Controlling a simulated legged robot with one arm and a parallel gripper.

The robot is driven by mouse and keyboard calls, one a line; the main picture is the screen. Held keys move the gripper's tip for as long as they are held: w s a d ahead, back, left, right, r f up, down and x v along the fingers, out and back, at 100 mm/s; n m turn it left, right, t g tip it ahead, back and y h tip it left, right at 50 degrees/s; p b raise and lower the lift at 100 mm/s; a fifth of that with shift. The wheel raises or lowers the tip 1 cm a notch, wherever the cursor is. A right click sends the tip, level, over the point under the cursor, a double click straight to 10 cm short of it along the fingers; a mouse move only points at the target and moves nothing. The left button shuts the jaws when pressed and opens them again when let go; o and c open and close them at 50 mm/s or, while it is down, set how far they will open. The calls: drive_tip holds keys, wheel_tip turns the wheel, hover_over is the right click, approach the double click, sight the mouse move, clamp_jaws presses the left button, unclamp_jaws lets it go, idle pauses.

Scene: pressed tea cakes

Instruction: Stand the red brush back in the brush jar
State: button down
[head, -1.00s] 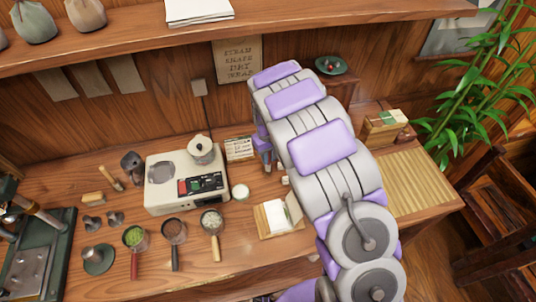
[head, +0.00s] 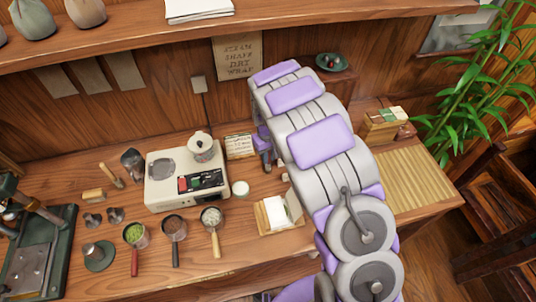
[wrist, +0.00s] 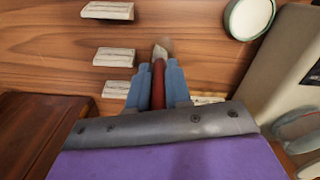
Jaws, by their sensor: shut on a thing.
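In the wrist view, my gripper (wrist: 158,82) has its blue fingers shut on the red brush (wrist: 158,86). The brush lies between the fingers, and its pale bristle tip (wrist: 160,52) sticks out beyond them over the wooden counter. In the head view, my arm hides the fingertips and the brush. I cannot pick out the brush jar with certainty. A dark metal cylinder (head: 132,160) stands left of the scale, but I cannot tell whether it is the jar.
Small pale blocks (wrist: 114,56) lie at left. The head view shows an open box (head: 271,216), several handled scoops (head: 211,219) and a slatted mat (head: 413,184).

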drive_tip(key=c, duration=1)
unclamp_jaws()
drive_tip(key=shift+r, duration=0.15)
drive_tip(key=shift+w+a+r+p, duration=0.1)
drive_tip(key=shift+r+p, duration=0.5)
drive_tip(key=shift+r, duration=3.65)
drive_tip(key=shift+w+r+p, duration=0.1)
drive_tip(key=shift+r+p, duration=0.5)
drive_tip(key=shift+r, duration=3.65)
